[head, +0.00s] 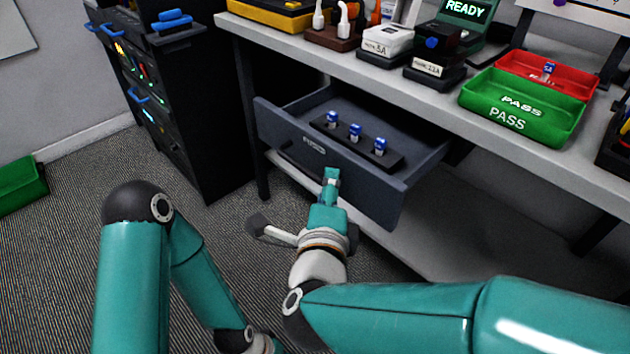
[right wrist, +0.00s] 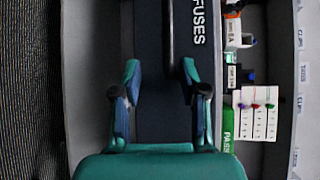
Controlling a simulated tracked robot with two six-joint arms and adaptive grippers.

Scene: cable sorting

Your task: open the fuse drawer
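The fuse drawer (head: 385,188) under the bench is pulled out, its inside showing. A black strip (head: 400,158) inside holds three blue-and-white fuses (head: 355,131). The drawer front carries a light "FUSES" label, which also shows in the right wrist view (right wrist: 199,22). A dark bar handle (head: 296,166) runs along the front, partly hidden by my right gripper (head: 331,176). In the right wrist view my right gripper (right wrist: 160,78) has its fingers apart, with the handle's end (right wrist: 173,45) between or just beyond the fingertips. Contact cannot be told. My left gripper is out of view.
The bench (head: 425,95) carries a green PASS tray (head: 525,103), a red tray (head: 560,72), fuse boxes (head: 388,41) and a READY display (head: 466,11). A black cabinet (head: 185,100) stands left of the drawer. Open floor (head: 75,210) lies at left.

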